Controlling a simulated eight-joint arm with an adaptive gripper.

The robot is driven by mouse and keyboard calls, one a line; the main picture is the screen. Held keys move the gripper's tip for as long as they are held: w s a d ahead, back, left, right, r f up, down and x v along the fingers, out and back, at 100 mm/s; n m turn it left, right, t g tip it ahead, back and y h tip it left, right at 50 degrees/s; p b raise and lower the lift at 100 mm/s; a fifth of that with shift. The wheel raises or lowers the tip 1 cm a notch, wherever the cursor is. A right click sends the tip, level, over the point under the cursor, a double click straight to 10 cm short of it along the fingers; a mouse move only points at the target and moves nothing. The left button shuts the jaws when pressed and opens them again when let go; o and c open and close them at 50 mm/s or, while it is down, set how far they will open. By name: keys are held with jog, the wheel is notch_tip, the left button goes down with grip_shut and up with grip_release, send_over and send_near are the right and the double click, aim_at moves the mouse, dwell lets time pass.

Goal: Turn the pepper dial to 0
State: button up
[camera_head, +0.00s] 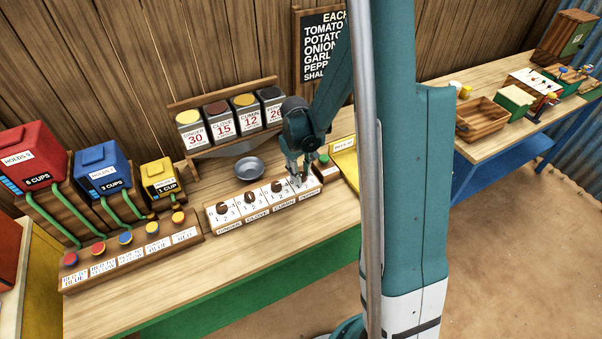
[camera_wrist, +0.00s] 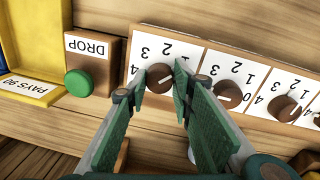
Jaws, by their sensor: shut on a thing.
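The dial board (camera_head: 262,205) is a wooden strip with a row of white panels, each with a brown knob and printed numbers. My gripper (camera_head: 302,178) is over its right-end panel, whose small name label is too small to read surely; it hides that knob. In the wrist view my gripper (camera_wrist: 161,84) has its green fingers on either side of the end knob (camera_wrist: 159,79), shut on it. Numbers 4, 3, 2 and 1 show around this knob; the right finger covers the 0 side. A white line on the knob slants rightward; its exact setting is unclear.
Neighbouring knobs (camera_wrist: 228,95) stand close beside the right finger. A wooden DROP block with a green button (camera_wrist: 78,83) and a yellow tray (camera_wrist: 28,88) are on the left. In the head view, a grey bowl (camera_head: 249,168) and priced spice jars (camera_head: 222,123) stand behind the board.

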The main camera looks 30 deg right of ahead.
jog(key=shift+m+b, duration=0.3)
jog(key=shift+b, duration=0.05)
jog(key=m+b, duration=0.2)
jog(key=m, duration=0.1)
jog(key=shift+f, duration=0.1)
jog(key=m+b, duration=0.2)
jog(key=m, duration=0.3)
jog(key=shift+g+b, duration=0.35)
jog(key=shift+g, duration=0.05)
jog(key=shift+m, duration=0.3)
jog(key=o, duration=0.9)
jog(key=shift+r, duration=0.25)
jog(key=shift+w+a+r, duration=0.1)
jog(key=shift+a+r, duration=0.05)
jog(key=shift+r, duration=1.8)
jog(key=shift+w+a+r, duration=0.1)
jog(key=shift+w+r, duration=0.05)
jog(key=shift+r, duration=1.8)
jog(key=shift+w+a+r, duration=0.1)
jog(key=shift+a+r, duration=0.05)
jog(key=shift+r, duration=1.8)
jog(key=shift+s+a+r, duration=0.1)
